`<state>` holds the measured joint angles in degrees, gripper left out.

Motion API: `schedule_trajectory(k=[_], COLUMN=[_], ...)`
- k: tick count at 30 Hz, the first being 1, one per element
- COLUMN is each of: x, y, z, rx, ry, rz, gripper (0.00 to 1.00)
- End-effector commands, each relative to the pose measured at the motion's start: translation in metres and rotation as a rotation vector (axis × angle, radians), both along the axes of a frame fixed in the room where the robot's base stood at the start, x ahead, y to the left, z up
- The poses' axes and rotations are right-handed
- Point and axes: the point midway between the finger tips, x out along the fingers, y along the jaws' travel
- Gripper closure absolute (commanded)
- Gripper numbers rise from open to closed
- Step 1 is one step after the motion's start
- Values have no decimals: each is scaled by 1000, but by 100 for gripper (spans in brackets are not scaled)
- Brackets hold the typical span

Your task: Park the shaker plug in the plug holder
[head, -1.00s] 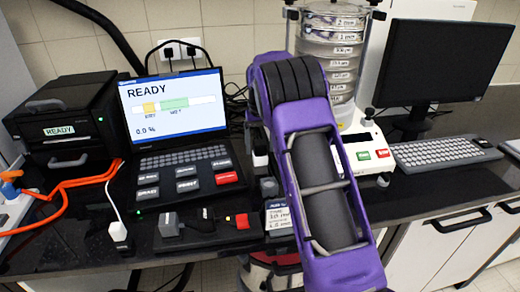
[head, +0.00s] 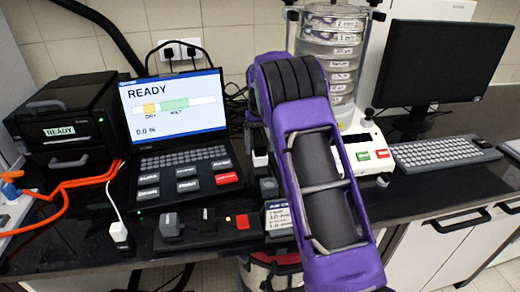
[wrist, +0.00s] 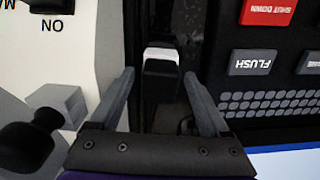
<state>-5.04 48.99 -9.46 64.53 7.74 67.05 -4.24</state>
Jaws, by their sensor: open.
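In the wrist view my gripper (wrist: 159,76) is open, its two fingers spread. A small dark block with a white end (wrist: 161,54) shows between and beyond the fingertips; no contact is visible. It looks like the white and dark block (head: 260,159) between laptop and shaker in the head view; I cannot tell whether it is the shaker plug or its holder. A white plug-like block (head: 119,232) with a white cable stands at the counter's front left. Black plugs (head: 172,51) sit in the wall sockets. In the head view my arm hides my gripper.
The laptop (head: 184,178) lies left of the gripper, its keys close by in the wrist view. The sieve shaker (head: 362,150) stands right, partly behind my arm. Small blocks (head: 170,225) line the front edge. A keyboard (head: 442,150) and monitor (head: 430,65) are further right.

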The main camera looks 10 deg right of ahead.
Motion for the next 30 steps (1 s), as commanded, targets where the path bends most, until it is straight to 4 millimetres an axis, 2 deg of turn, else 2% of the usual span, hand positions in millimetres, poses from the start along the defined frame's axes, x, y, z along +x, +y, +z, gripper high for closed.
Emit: schedule_trajectory(k=[13,26,30], x=[0,0,0], y=[0,0,0], z=[0,0,0], rx=[0,0,0], ry=[0,0,0], rz=[0,0,0], gripper=[22,99,100])
